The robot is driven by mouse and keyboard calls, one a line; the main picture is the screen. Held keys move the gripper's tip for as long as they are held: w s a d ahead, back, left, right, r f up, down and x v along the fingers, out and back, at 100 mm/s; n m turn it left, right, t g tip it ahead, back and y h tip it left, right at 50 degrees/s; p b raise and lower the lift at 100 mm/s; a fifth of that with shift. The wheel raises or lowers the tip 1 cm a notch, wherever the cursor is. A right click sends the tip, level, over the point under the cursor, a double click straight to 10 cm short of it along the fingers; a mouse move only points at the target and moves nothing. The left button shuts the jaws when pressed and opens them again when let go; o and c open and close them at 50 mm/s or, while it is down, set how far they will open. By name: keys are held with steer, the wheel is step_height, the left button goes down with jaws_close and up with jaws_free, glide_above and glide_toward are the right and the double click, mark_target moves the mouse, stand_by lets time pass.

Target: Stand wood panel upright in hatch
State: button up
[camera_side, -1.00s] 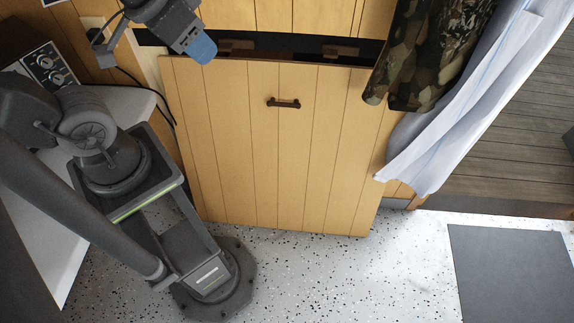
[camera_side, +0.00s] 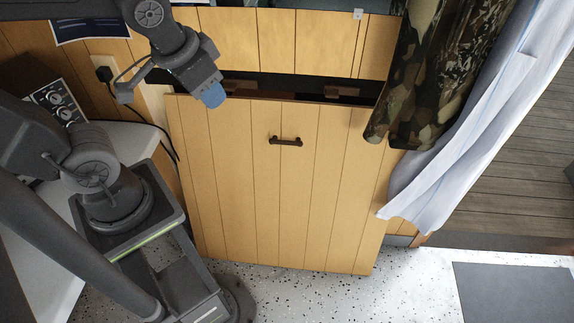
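The wood panel (camera_side: 280,190) is a large plank-patterned board with a dark handle (camera_side: 285,141) near its top. It leans nearly upright against the wooden wall, its lower edge by the speckled floor. A dark hatch opening (camera_side: 290,84) shows as a strip above the panel's top edge; the panel covers the rest. My gripper (camera_side: 211,97), with a blue tip, is at the panel's upper left corner, close to its top edge. I cannot tell whether it touches the panel or whether its fingers are apart.
A camouflage garment (camera_side: 415,80) and a pale curtain (camera_side: 460,140) hang at the right, overlapping the panel's right side. A white counter (camera_side: 125,145) with a knobbed box (camera_side: 55,100) stands at left. A dark mat (camera_side: 510,290) lies on open floor (camera_side: 415,285).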

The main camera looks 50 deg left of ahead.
mark_target(286, 144)
steer(key=w+a+f+m+g+y, duration=0.1)
steer(key=w+a+f+y, duration=0.4)
steer(key=f, duration=0.3)
steer(key=w+a+f+m+g+y, duration=0.1)
steer(key=w+a+f+g+y, duration=0.15)
steer(key=w+f+y, duration=0.45)
steer(key=w+d+f+m+t+h, duration=0.1)
steer(key=w+f+m+t, duration=0.15)
steer(key=f, duration=0.45)
steer(key=w+d+f+m+t+h, duration=0.15)
steer(key=f+t, duration=0.25)
steer(key=f, duration=0.4)
steer(key=w+f+m+t, duration=0.3)
steer(key=f+t, duration=0.1)
steer(key=f, duration=0.3)
steer(key=x, duration=1.2)
steer(key=shift+a+f, duration=0.25)
steer(key=shift+f, duration=0.1)
jaws_close()
steer(key=shift+s, duration=0.1)
